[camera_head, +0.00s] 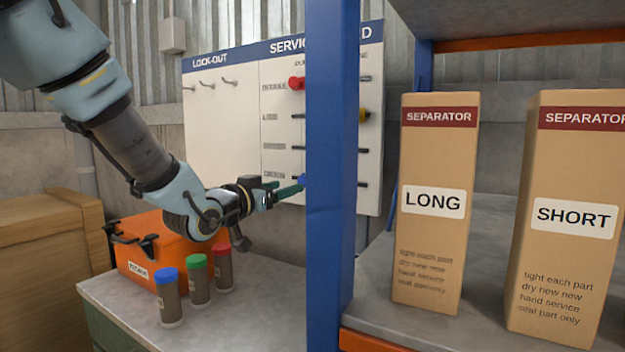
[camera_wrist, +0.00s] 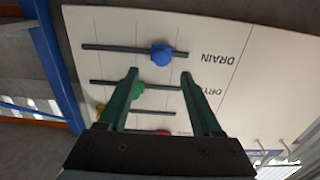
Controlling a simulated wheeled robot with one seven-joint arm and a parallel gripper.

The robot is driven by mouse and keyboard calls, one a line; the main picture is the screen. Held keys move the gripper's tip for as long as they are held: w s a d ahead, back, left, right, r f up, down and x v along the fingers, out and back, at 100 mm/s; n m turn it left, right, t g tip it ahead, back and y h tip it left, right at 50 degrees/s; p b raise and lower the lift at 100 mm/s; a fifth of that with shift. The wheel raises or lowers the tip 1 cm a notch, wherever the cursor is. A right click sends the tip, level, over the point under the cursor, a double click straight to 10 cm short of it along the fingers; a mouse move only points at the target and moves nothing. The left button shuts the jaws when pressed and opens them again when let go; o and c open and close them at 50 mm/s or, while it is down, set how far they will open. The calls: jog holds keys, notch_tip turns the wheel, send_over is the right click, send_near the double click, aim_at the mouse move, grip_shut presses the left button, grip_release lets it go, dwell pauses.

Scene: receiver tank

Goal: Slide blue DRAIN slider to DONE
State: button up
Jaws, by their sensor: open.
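The blue DRAIN slider (camera_wrist: 162,55) sits on its dark track in the wrist view, toward the end nearer the printed DRAIN label (camera_wrist: 225,45). The track runs on to the left, away from the label. My gripper (camera_wrist: 160,77) is open, its two green fingers pointing at the board just short of the blue slider, with nothing held. In the head view my gripper (camera_head: 296,188) is at the lowest row of the service board (camera_head: 220,120), and a bit of blue shows at its fingertips beside the blue post. The post hides part of the board.
A green slider (camera_wrist: 138,90) on the DRY track shows beside my left finger. Red (camera_wrist: 163,132) and yellow (camera_wrist: 99,108) sliders lie beyond. A blue shelf post (camera_head: 332,180) stands close to my fingertips. An orange case (camera_head: 160,250) and capped bottles (camera_head: 197,280) stand below my arm.

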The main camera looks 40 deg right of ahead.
aim_at(302, 182)
jog(key=p+x, duration=0.3)
jog(key=x, duration=0.6)
jog(key=shift+w, duration=0.1)
jog(key=shift+a, duration=0.1)
grip_shut()
jog(key=shift+f, duration=0.1)
dwell(1.0)
